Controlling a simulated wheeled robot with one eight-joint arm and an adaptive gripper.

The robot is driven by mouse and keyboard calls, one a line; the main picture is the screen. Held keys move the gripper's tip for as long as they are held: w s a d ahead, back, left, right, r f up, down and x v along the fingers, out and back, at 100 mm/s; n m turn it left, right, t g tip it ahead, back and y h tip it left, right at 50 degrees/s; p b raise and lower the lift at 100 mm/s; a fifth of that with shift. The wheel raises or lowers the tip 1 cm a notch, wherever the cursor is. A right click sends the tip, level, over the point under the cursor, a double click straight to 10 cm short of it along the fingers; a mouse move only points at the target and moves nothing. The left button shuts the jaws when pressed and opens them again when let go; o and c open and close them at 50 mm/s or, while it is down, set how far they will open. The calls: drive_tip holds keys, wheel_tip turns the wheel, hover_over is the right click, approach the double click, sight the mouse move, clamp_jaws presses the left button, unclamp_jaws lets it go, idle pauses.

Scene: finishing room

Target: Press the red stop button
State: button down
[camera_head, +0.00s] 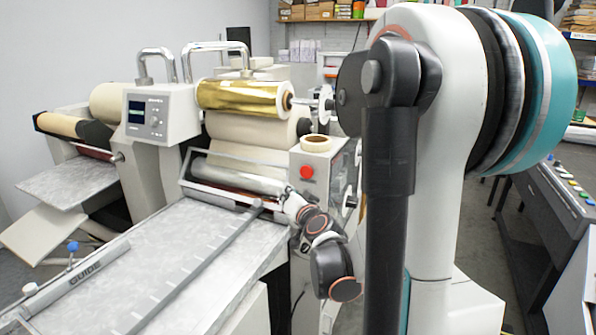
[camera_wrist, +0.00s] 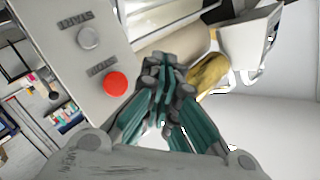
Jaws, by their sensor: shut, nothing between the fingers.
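The red stop button (camera_head: 306,172) is a round red cap on the front of a light grey control box (camera_head: 318,203) at the right end of the roller machine. In the wrist view the red button (camera_wrist: 115,84) sits left of centre on the tilted panel. A grey round button (camera_wrist: 89,38) is above it. My gripper (camera_wrist: 166,66) is shut and empty, its fingertips just right of the red button in the picture. Whether they touch the panel cannot be told. In the head view my wrist is below the box, and the fingers are hard to make out.
A tape roll (camera_head: 317,143) lies on top of the control box. A gold foil roll (camera_head: 243,98) and a steel roller (camera_head: 240,178) are left of it. The flat feed table (camera_head: 150,270) fills the lower left. A dark console (camera_head: 555,195) stands at right.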

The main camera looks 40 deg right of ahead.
sight(307, 171)
idle(0.3)
drive_tip(key=shift+w+d, duration=0.55)
drive_tip(key=shift+d, duration=0.8)
drive_tip(key=shift+w+d, duration=0.6)
drive_tip(key=shift+d, duration=0.75)
drive_tip(key=shift+w+d, duration=0.55)
drive_tip(key=shift+d, duration=0.8)
drive_tip(key=shift+d, duration=0.1)
drive_tip(key=shift+w+d, duration=0.15)
drive_tip(key=shift+d, duration=0.1)
drive_tip(key=shift+w+d+b, duration=0.15)
drive_tip(key=shift+d+b, duration=0.15)
drive_tip(key=shift+d, duration=0.1)
drive_tip(key=shift+a, duration=0.1)
drive_tip(key=shift+s+a, duration=0.3)
drive_tip(key=shift+a, duration=0.35)
